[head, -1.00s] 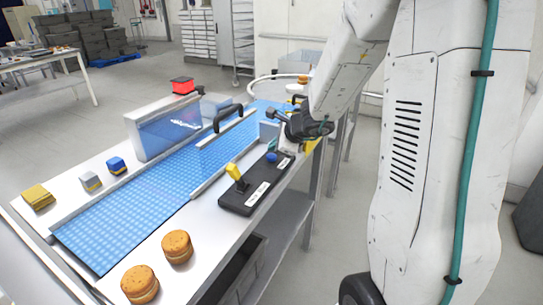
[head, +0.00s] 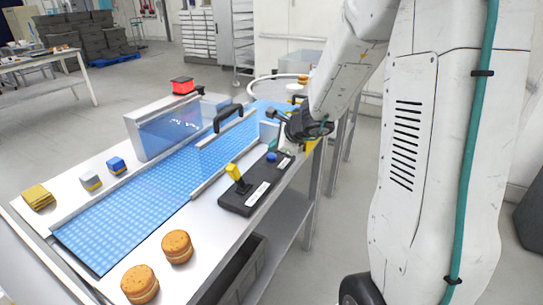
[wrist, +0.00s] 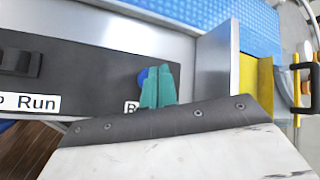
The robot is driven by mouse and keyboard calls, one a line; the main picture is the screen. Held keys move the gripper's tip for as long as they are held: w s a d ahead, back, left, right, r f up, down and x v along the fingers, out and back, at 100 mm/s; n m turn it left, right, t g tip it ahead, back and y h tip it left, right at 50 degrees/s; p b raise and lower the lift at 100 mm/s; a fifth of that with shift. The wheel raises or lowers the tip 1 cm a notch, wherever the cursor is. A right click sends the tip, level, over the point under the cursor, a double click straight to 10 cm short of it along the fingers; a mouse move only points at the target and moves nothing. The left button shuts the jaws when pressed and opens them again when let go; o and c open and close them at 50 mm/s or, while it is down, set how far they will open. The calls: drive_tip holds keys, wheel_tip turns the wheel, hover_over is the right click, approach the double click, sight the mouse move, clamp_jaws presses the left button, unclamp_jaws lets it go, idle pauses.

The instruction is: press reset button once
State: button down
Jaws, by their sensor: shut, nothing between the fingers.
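The blue reset button (head: 271,157) sits at the far end of a black control panel (head: 236,205) on the table's near side. In the wrist view the button (wrist: 142,78) is partly hidden behind my gripper (wrist: 158,84), whose teal fingertips are shut and empty. The fingertips overlap the button in that view; I cannot tell whether they touch it. A white label beside it is mostly covered, with only its first letter showing.
A yellow lever (head: 234,173) and a label reading "Run" (wrist: 30,104) are on the same panel. A blue conveyor belt (head: 130,220) runs alongside, with a black-handled clear guard (head: 228,117). Two filled rounds (head: 177,246) stand at the near end.

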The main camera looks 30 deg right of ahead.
sight(274, 157)
drive_tip(key=shift+f, duration=0.1)
drive_tip(key=shift+f, duration=0.35)
drive_tip(key=shift+f, duration=0.5)
idle(0.7)
drive_tip(key=shift+r, duration=0.95)
drive_tip(key=shift+r, duration=2.5)
